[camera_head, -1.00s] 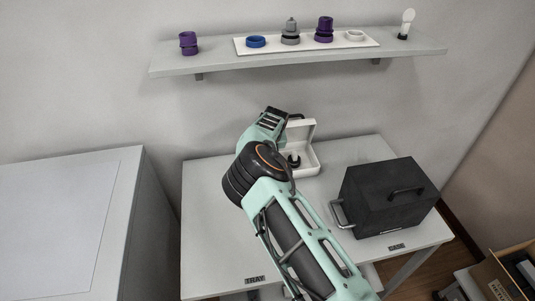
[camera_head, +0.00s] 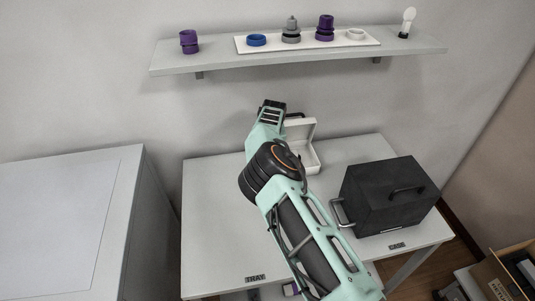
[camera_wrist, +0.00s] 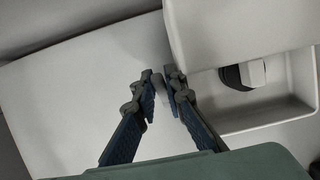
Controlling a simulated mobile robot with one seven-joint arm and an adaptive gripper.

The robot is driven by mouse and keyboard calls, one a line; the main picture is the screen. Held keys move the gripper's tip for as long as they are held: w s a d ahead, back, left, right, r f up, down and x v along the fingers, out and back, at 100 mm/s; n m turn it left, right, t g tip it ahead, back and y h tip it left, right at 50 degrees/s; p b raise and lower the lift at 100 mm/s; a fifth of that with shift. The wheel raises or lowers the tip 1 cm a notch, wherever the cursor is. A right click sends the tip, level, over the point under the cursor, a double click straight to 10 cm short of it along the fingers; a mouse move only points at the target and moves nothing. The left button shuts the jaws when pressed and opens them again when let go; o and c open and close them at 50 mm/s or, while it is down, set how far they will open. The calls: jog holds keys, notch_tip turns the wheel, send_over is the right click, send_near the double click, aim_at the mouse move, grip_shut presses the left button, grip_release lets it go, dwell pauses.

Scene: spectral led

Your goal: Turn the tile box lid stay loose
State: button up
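The white tile box (camera_head: 313,157) stands open at the back of the table, and its lid (camera_head: 301,129) is raised. In the wrist view the lid (camera_wrist: 240,25) fills the upper right, with the box (camera_wrist: 295,85) below it and a dark and white round piece (camera_wrist: 243,75) inside. I cannot clearly make out a lid stay. In the head view my arm hides part of the box.
A black case (camera_head: 390,195) with handles stands on the right of the table (camera_head: 215,215). A shelf (camera_head: 215,62) above holds purple, blue, grey and white parts and a bulb. A grey cabinet (camera_head: 60,220) stands at left. The table's left side is clear.

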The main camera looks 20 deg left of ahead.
jog(key=o, duration=0.3)
jog(key=v, duration=0.8)
jog(key=shift+a, duration=0.1)
dwell(0.7)
